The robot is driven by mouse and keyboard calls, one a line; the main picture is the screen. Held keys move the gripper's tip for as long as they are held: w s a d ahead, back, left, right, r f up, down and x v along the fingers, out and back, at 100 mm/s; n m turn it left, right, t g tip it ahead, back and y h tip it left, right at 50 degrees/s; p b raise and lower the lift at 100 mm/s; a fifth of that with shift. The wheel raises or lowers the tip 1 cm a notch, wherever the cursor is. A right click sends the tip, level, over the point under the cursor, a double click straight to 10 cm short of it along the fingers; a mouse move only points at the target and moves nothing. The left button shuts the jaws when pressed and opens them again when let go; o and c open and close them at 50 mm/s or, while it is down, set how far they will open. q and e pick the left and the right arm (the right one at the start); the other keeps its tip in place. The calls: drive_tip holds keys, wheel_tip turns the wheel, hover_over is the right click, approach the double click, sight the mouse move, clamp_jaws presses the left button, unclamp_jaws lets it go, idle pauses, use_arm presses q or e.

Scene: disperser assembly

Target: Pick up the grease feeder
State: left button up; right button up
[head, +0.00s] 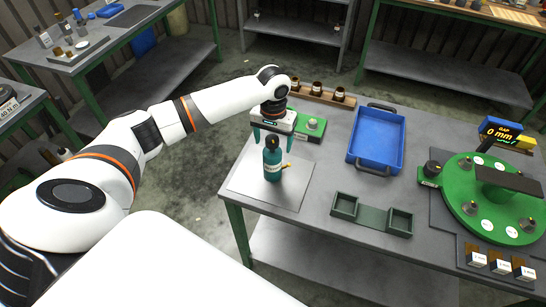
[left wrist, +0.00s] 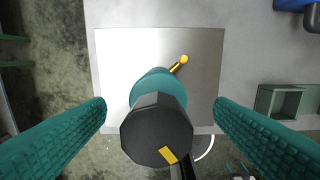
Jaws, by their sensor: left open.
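The grease feeder (head: 272,163) is a teal bottle with a black top and a white label, standing upright on a light mat (head: 296,191) at the near left of the table. A small yellow-tipped lever sticks out of its right side. In the left wrist view the feeder (left wrist: 157,120) is seen from above, black cap toward the camera. My left gripper (head: 272,135) is above and around the upper part of the feeder. Its teal fingers (left wrist: 160,118) are apart, one on each side of the feeder, with a gap on both sides. My right gripper is in neither view.
A blue tray (head: 400,143) stands right of the feeder, and a green two-bin holder (head: 342,206) lies in front of it. A green block (head: 318,125) and a wooden rack (head: 340,97) stand behind. A green turntable (head: 463,208) is at the right.

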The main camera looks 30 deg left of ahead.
sight(272, 152)
use_arm(q)
drive_tip(key=shift+s+f+p, duration=0.25)
drive_tip(key=shift+f+p, duration=0.05)
drive_tip(key=shift+f, duration=0.85)
drive_tip(key=shift+a+f, duration=0.1)
drive_tip(key=shift+f, duration=0.25)
drive_tip(key=shift+w+f, duration=0.15)
drive_tip(key=c, duration=0.9)
clamp_jaws()
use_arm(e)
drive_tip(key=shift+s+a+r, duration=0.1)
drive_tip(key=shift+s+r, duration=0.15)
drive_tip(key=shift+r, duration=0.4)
